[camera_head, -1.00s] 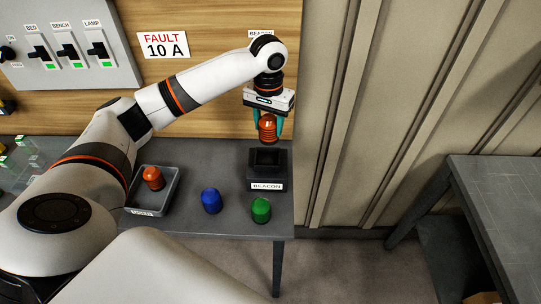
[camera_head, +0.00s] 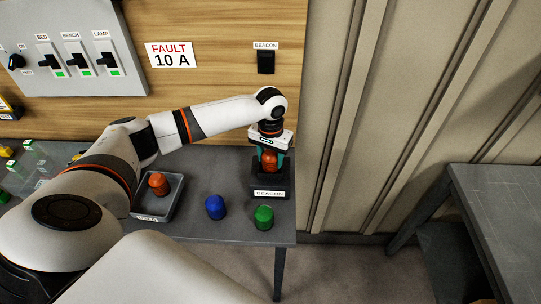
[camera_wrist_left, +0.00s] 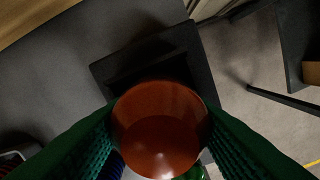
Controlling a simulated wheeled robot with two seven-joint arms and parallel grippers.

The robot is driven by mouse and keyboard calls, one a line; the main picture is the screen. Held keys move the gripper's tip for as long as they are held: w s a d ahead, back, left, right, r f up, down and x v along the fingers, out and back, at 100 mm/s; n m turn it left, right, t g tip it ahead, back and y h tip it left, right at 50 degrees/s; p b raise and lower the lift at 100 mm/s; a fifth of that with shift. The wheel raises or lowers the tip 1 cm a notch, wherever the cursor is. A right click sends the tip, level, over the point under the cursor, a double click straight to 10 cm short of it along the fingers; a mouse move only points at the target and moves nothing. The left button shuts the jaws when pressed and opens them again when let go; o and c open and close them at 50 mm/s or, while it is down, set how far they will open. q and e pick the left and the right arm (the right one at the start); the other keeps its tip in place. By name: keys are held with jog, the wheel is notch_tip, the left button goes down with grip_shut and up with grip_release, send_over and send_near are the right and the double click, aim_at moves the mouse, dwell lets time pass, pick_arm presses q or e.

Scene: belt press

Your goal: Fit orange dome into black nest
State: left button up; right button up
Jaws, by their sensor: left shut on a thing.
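My left gripper (camera_head: 270,163) is shut on an orange dome (camera_head: 269,162), with a finger on each side of it. The dome is upright at the black nest (camera_head: 270,185), which carries a BEACON label on its front. In the left wrist view the dome (camera_wrist_left: 160,128) sits between the green fingers and covers part of the nest (camera_wrist_left: 150,58). The nest's opening shows dark beyond the dome. I cannot tell whether the dome touches the nest or hangs just above it. My right gripper is not in view.
A second orange dome (camera_head: 158,184) sits in a grey tray (camera_head: 172,207) to the left. A blue dome (camera_head: 215,207) and a green dome (camera_head: 264,217) stand on the bench in front of the nest. A BEACON switch (camera_head: 266,62) is on the wooden panel behind.

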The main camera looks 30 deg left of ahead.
aim_at(271, 152)
pick_arm(q)
jog(key=shift+f, duration=0.15)
jog(key=o, duration=1)
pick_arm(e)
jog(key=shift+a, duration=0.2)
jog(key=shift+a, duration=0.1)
pick_arm(q)
notch_tip(271, 152, up, 12)
jog(key=b, duration=0.3)
jog(key=shift+f, duration=0.1)
jog(key=shift+r, duration=0.3)
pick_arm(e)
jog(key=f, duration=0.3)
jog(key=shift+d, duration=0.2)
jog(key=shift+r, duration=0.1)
